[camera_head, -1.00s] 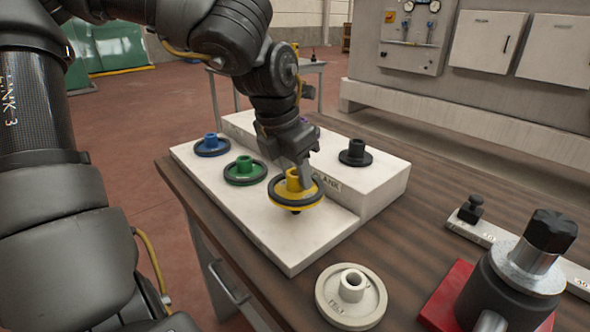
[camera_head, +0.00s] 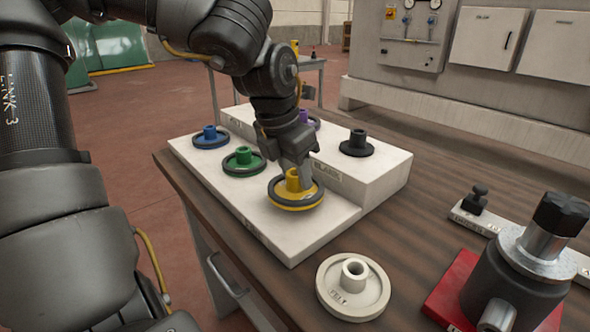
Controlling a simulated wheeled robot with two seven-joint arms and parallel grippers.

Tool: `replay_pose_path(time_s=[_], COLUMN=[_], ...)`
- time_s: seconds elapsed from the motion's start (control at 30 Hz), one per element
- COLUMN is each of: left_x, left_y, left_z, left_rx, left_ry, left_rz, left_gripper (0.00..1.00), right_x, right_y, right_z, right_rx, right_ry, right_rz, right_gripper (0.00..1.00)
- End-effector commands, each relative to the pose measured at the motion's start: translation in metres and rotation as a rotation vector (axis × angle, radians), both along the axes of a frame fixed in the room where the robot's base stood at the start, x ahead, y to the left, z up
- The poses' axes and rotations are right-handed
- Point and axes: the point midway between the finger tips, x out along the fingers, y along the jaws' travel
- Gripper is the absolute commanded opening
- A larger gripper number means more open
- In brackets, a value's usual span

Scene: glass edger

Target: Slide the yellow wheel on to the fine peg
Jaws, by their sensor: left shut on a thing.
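The yellow wheel (camera_head: 282,197), with a dark rim and a yellow hub, is at the front right of the lower step of the white stepped rack (camera_head: 290,240). My left gripper (camera_head: 297,177) reaches down from above and is shut on its hub. The wheel looks level and low over the step; I cannot tell whether it touches. No bare peg shows under it, and I cannot read a label for the fine peg. My right gripper is not in view.
A green wheel (camera_head: 244,164) and a blue wheel (camera_head: 210,139) sit on the lower step. A black wheel (camera_head: 357,147) and a partly hidden purple one are on the upper step. A white wheel (camera_head: 353,287) and a red-based spindle unit (camera_head: 520,270) stand on the wooden bench.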

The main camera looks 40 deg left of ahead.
Motion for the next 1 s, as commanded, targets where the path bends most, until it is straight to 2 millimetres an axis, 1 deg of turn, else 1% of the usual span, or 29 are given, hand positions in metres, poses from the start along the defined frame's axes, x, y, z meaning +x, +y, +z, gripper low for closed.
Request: replay_pose_path(time_s=[0.87,0.9,1.0], left_x=[0.000,0.000,0.000], left_y=[0.000,0.000,0.000], left_z=[-0.022,-0.022,-0.021], left_rx=[0.000,0.000,0.000], left_ry=[-0.001,-0.002,-0.001], left_rz=[0.000,0.000,0.000], left_gripper=[0.02,0.41,0.54], right_x=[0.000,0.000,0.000], right_y=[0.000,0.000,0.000], right_z=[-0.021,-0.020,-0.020], right_rx=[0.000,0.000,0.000], right_ry=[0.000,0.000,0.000], right_rz=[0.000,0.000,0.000], right_gripper=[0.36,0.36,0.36])
